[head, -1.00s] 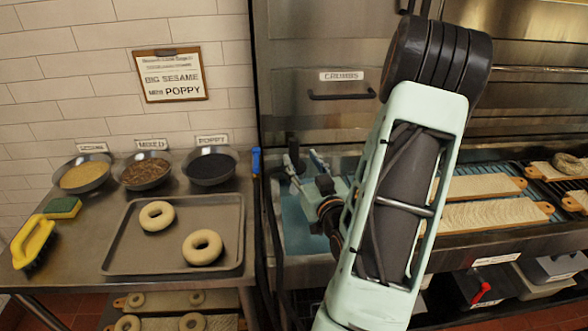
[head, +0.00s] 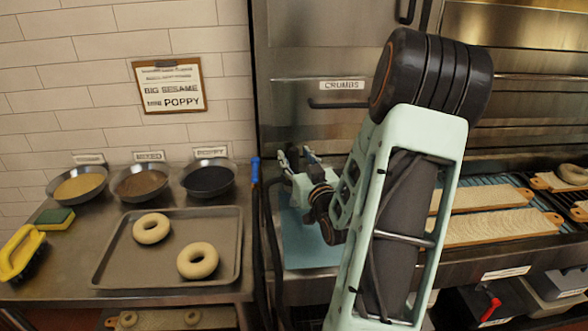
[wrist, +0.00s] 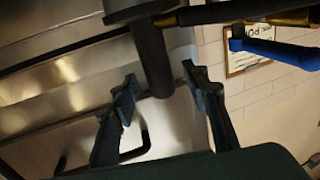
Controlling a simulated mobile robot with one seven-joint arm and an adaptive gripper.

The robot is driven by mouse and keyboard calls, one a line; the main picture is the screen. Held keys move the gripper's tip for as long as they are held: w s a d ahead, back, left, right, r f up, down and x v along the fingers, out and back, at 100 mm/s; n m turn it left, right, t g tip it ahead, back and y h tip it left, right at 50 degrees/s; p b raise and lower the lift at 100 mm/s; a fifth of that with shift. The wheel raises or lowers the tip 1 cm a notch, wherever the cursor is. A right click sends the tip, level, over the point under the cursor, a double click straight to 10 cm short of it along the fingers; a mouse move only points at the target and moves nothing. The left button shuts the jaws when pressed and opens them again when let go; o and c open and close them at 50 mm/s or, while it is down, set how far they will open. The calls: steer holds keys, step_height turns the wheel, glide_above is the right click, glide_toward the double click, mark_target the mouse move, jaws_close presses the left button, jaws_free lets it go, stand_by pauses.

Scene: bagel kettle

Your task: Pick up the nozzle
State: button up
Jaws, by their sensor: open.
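A dark tube (wrist: 152,60) that looks like the nozzle hangs from a wide round collar at the top of the wrist view. Its lower end is between or just beyond my fingertips, and I cannot tell how far off. My gripper (wrist: 160,82) is open, with one finger on each side of the tube and no clear contact. In the head view my gripper (head: 297,155) is in front of the steel cabinet, above a blue surface. I cannot make out the nozzle in the head view.
A blue-ended bar (wrist: 275,48) crosses the right of the wrist view, beside dark pipes with brass parts. In the head view a blue-tipped upright (head: 255,168) stands left of my gripper. A tray (head: 120,270) with two bagels and several bowls are on the left counter.

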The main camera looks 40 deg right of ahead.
steer(key=shift+w+d, duration=0.15)
steer(key=shift+w, duration=0.55)
jaws_close()
